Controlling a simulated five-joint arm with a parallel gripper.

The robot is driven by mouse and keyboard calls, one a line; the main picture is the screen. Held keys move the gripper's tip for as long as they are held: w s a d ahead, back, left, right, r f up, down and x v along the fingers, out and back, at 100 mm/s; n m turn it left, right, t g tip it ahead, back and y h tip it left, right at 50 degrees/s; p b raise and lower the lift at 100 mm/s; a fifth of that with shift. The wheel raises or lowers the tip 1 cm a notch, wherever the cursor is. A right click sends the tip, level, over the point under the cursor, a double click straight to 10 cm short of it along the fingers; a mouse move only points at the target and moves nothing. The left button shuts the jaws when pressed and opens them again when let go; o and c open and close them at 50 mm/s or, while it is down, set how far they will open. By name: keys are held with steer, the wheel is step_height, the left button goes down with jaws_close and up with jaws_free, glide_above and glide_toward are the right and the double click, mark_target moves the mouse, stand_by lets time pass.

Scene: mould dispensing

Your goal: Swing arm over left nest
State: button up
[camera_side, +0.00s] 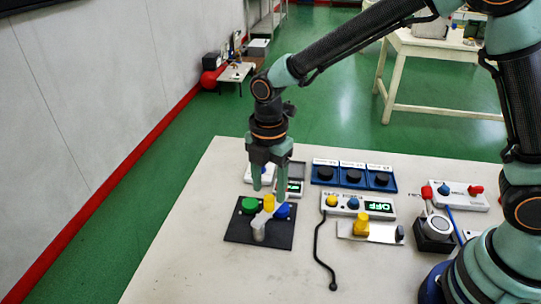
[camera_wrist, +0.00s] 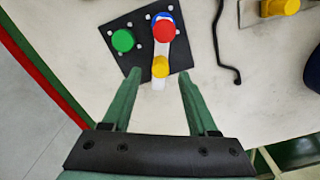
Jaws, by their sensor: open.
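A black plate (camera_side: 240,236) lies at the table's left; in the wrist view it is tilted (camera_wrist: 128,52). It carries a green round piece (camera_side: 250,205) on the left, also in the wrist view (camera_wrist: 123,40), and a blue round piece (camera_side: 282,210) on the right. A pale swing arm (camera_wrist: 159,84) runs across the right side, with a yellow knob (camera_wrist: 161,66) and a red cap (camera_wrist: 164,32) above the blue piece. A grey post (camera_side: 259,229) stands at the front. My gripper (camera_side: 269,188) is open above the plate, fingers apart, with the knob between and slightly beyond them (camera_wrist: 160,80).
A box with a lit display (camera_side: 378,207) and a black cable (camera_side: 318,250) lie right of the plate. Blue trays (camera_side: 352,163) with black discs stand behind. A metal strip with a yellow block (camera_side: 361,224) is further right. The table's front left is clear.

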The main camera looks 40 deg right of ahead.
mark_target(269, 198)
step_height(269, 198, up, 8)
steer(key=shift+r, duration=0.25)
steer(key=s+d+r+m+t, duration=0.2)
steer(key=s+d+m, duration=0.3)
steer(key=d+m, duration=0.4)
steer(key=s+d+r+m+t, duration=0.3)
steer(key=d+m, duration=0.5)
steer(key=m, duration=0.5)
steer(key=shift+s+d+r+t, duration=0.35)
steer(key=shift+s+r, duration=0.2)
steer(key=shift+s, duration=0.55)
